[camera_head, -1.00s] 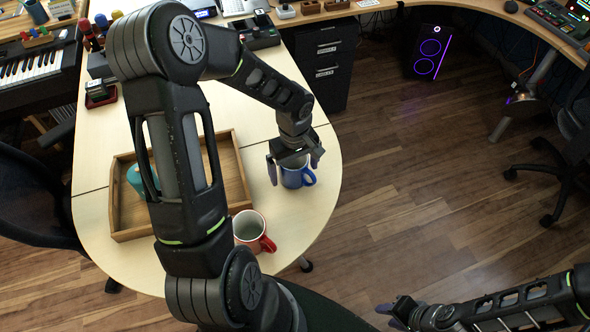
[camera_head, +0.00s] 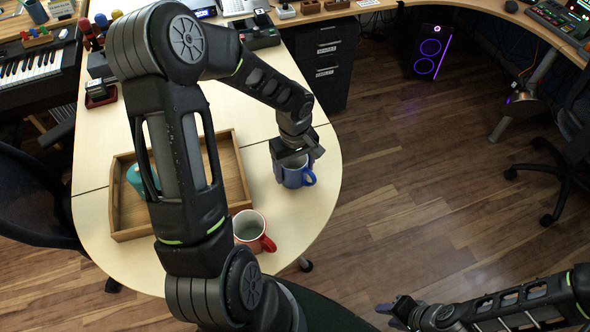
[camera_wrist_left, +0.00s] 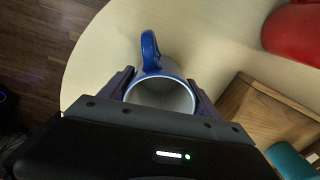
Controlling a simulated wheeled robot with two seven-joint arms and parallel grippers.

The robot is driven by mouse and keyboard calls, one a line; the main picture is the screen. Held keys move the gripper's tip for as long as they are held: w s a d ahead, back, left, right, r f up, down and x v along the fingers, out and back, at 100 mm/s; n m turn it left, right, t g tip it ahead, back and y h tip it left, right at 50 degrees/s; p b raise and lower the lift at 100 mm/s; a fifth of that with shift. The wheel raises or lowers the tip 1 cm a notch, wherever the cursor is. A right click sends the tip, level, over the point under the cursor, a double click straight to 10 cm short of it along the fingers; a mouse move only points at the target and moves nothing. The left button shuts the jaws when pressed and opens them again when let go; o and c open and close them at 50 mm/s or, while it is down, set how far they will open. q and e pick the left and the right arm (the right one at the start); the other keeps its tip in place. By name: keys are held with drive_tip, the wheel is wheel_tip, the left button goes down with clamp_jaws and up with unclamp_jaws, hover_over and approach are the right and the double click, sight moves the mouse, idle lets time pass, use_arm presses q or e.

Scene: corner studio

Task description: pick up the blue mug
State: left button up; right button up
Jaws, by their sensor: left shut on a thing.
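The blue mug (camera_head: 296,177) stands upright near the right edge of the pale table (camera_head: 300,222), its handle pointing right in the head view. In the left wrist view the mug (camera_wrist_left: 160,72) shows its white inside and blue handle. My left gripper (camera_head: 290,168) is shut on the mug from above, with one finger on either side of its body; it also shows in the left wrist view (camera_wrist_left: 160,92). I cannot tell whether the mug's base touches the table. My right gripper (camera_head: 392,310) is at the bottom right, over the floor; its jaw state is unclear.
A red mug (camera_head: 262,243) stands nearer me on the table. A wooden tray (camera_head: 236,170) with a teal object (camera_head: 135,178) lies left of the blue mug, partly hidden by my arm. The table's rounded right edge is close; open floor lies beyond.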

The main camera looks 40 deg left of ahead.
use_arm(q)
drive_tip(key=c, duration=0.6)
drive_tip(key=shift+r, duration=0.1)
wheel_tip(320, 180, up, 10)
drive_tip(key=shift+f+b, duration=0.1)
drive_tip(key=shift+b, duration=0.3)
idle(0.4)
